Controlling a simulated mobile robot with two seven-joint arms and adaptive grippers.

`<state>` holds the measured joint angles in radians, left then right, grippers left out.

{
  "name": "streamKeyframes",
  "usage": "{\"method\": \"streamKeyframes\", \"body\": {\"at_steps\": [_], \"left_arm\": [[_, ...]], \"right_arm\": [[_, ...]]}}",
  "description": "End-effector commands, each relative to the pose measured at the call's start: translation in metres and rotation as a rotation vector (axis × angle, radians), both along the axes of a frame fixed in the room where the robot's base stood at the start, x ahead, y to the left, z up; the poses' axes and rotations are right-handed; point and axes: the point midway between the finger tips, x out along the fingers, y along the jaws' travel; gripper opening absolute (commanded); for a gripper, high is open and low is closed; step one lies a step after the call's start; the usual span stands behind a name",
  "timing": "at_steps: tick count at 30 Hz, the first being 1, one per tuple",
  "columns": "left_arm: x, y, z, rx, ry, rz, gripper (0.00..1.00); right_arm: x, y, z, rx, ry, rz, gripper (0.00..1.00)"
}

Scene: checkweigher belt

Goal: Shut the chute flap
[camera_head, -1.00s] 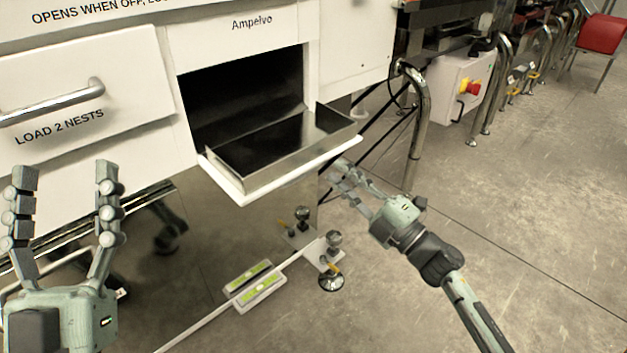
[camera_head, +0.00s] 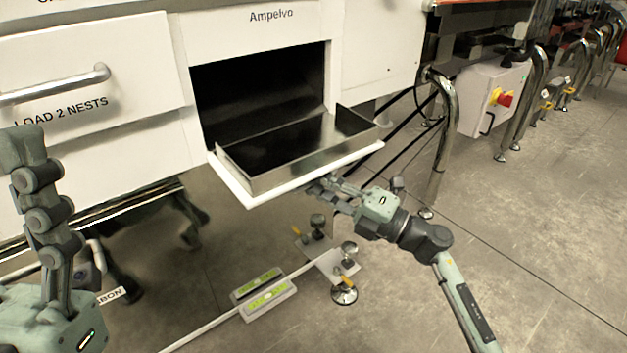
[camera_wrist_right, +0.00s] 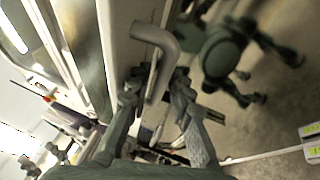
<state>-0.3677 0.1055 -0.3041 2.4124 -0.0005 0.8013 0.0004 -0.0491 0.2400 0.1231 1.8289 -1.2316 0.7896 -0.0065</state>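The chute flap (camera_head: 236,188) is a white panel with metal side walls, hinged down and lying open below the dark opening in the white machine front. My right gripper (camera_head: 322,188) is under the flap's outer edge. In the right wrist view, a grey bent handle (camera_wrist_right: 157,85) lies between the spread fingers of my right gripper (camera_wrist_right: 157,78). Gaps show beside the handle, and I cannot tell whether either finger touches it. My left gripper (camera_head: 40,200) is at the left edge, away from the flap. It is seen side-on, so its opening is unclear.
A drawer (camera_head: 90,100) with a bar handle is left of the opening. A levelling foot (camera_head: 343,291) and a green-labelled block (camera_head: 265,294) are on the floor below. A steel post (camera_head: 441,140) and grey control box (camera_head: 490,95) stand right. The floor at the right is open.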

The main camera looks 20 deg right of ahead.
Motion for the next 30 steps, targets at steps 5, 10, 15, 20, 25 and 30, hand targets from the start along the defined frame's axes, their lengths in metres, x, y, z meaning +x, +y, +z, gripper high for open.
{"method": "streamKeyframes", "body": {"at_steps": [5, 10, 15, 20, 25, 30], "left_arm": [[-0.0002, 0.0001, 0.0002, -0.001, -0.002, 0.000, 0.64], [-0.0003, 0.0001, 0.0002, -0.001, -0.002, 0.000, 0.64], [-0.0002, 0.0001, 0.0002, -0.001, -0.002, 0.000, 0.64], [-0.0002, 0.0001, 0.0002, 0.000, -0.001, 0.000, 0.64], [0.0001, 0.0000, 0.0003, 0.000, -0.001, 0.000, 0.64], [0.0056, -0.0018, 0.0017, 0.009, 0.027, 0.000, 0.64]], "right_arm": [[0.0016, 0.0015, 0.0003, 0.002, 0.001, -0.001, 0.20], [0.0014, 0.0014, 0.0003, 0.001, 0.001, 0.000, 0.12], [0.0013, 0.0013, 0.0004, 0.001, 0.001, 0.000, 0.00], [0.0012, 0.0014, 0.0003, 0.001, 0.001, 0.000, 0.00], [0.0011, 0.0012, 0.0005, 0.001, 0.001, 0.000, 0.00], [0.0021, 0.0011, 0.0022, -0.002, 0.006, 0.000, 0.00]]}}
